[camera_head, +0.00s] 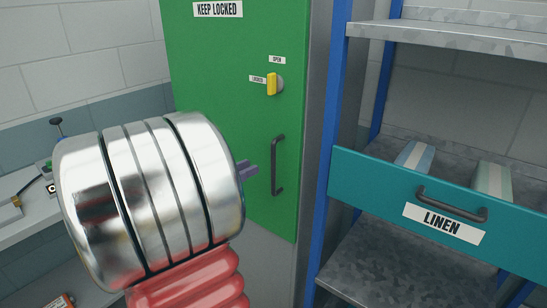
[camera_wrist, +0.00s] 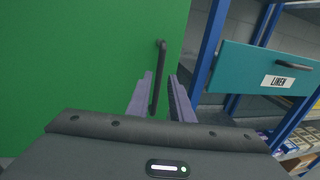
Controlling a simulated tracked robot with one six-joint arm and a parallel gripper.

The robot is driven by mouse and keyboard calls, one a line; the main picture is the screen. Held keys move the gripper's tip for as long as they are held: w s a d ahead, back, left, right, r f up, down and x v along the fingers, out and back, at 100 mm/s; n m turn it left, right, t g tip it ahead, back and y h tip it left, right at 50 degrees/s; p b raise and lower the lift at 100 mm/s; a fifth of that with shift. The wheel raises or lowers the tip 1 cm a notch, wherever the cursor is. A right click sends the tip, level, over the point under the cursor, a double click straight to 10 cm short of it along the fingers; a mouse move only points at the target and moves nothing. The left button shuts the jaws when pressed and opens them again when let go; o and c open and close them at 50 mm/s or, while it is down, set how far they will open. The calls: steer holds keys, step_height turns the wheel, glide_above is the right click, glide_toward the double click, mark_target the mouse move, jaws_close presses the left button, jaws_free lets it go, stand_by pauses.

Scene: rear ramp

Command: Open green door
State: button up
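The green door (camera_head: 220,60) stands upright in the head view and looks shut. It bears a KEEP LOCKED sign (camera_head: 218,9). Its yellow knob (camera_head: 272,84) is upright, pointing toward the OPEN label (camera_head: 277,60); a LOCKED label is at its left. The black vertical door handle (camera_head: 274,168) is below the knob. My gripper (camera_head: 250,169) is just left of the handle in the head view, mostly hidden by my silver wrist. In the wrist view my gripper (camera_wrist: 161,77) is open, with the handle (camera_wrist: 161,60) appearing between its fingers. I cannot tell whether they touch it.
Right of the door is a shelf rack with blue posts (camera_head: 333,120) and a teal LINEN drawer (camera_head: 375,181) with a black handle. A bench (camera_head: 35,225) with small items is at the left. Boxes (camera_wrist: 295,140) sit low at the right in the wrist view.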

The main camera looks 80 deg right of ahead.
steer(key=x, duration=1)
steer(key=shift+s, duration=0.15)
steer(key=shift+c, duration=0.4)
jaws_close()
